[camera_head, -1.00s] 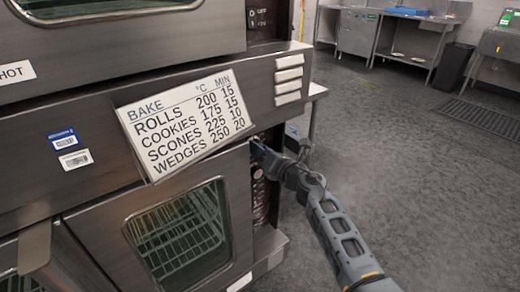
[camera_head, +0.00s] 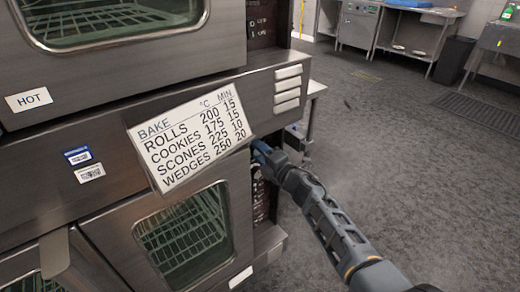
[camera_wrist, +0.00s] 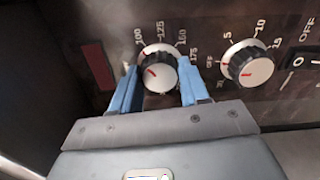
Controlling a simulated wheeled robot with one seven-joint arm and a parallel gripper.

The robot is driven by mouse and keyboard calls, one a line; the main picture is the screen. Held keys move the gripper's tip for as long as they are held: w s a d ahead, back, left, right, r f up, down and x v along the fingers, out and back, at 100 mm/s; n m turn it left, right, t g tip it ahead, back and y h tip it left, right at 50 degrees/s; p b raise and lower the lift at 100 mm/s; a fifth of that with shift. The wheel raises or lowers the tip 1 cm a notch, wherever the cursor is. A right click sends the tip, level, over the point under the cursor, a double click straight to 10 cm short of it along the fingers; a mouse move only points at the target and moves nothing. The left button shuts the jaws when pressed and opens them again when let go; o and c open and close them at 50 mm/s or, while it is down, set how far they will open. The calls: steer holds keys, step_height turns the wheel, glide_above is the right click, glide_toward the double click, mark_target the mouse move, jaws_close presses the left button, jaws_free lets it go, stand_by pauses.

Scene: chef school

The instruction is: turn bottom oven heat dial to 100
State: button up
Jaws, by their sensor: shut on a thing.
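The heat dial (camera_wrist: 160,72) is a round black-and-white knob with a red mark on the bottom oven's control panel. The numbers 100, 125, 150 and 175 run around it from left to right. Its red mark lies on the left side of the knob, roughly toward the 100 side; the exact reading cannot be told. The blue fingers of my gripper (camera_wrist: 158,88) are shut on the dial, one on each side. In the head view my gripper (camera_head: 262,152) is at the panel right of the bottom oven door (camera_head: 188,240); the dial is hidden there.
A second dial (camera_wrist: 248,65), marked OFF, 5, 10 and 15, sits close to the right finger, with a switch (camera_wrist: 305,62) beyond it. A tilted bake card (camera_head: 190,138) hangs above the bottom oven door. Open floor (camera_head: 410,170) lies to the right.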

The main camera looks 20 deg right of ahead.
steer(key=shift+m, duration=0.8)
steer(key=shift+p, duration=0.3)
steer(key=o, duration=1.1)
steer(key=shift+c, duration=0.2)
steer(key=p+v, duration=0.3)
steer(key=v, duration=0.5)
